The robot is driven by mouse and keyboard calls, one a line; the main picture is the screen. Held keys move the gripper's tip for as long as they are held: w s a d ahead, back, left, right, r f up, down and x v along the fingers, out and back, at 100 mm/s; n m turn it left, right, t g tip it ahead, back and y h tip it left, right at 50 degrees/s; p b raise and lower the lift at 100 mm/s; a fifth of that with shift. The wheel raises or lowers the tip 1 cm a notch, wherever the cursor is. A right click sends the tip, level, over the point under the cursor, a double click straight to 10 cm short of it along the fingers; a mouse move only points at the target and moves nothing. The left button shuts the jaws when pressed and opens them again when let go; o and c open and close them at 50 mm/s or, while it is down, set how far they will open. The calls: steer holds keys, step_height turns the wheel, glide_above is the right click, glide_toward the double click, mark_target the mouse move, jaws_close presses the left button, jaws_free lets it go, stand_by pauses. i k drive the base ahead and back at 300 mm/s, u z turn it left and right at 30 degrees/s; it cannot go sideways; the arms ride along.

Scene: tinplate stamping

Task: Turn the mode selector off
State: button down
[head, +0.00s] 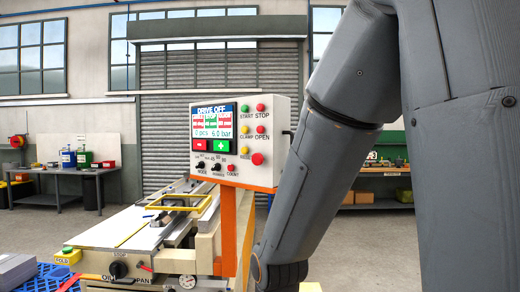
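The mode selector (201,165) is a small dark knob at the lower left of the white control box (275,143), above the label MODE. Its exact pointing direction is too small to tell. The screen (213,122) on the box reads DRIVE OFF, with 0 pcs and 6.0 bar. My arm comes down from the upper right, to the right of the box and nearer to me. My gripper is not in view; the visible arm ends at the bottom edge, below and right of the box.
Another knob (217,167) and a red COUNT button (232,168) sit close beside the selector. Coloured buttons run down the box's right side. An orange post (228,232) carries the box. The machine bed (125,233) with a yellow frame (178,201) lies left and below.

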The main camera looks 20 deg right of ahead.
mark_target(200, 165)
steer(key=k, duration=1.05)
steer(key=u, duration=1.5)
steer(key=i, duration=1.55)
steer(key=z, duration=0.9)
steer(key=i, duration=0.75)
steer(key=z, duration=0.8)
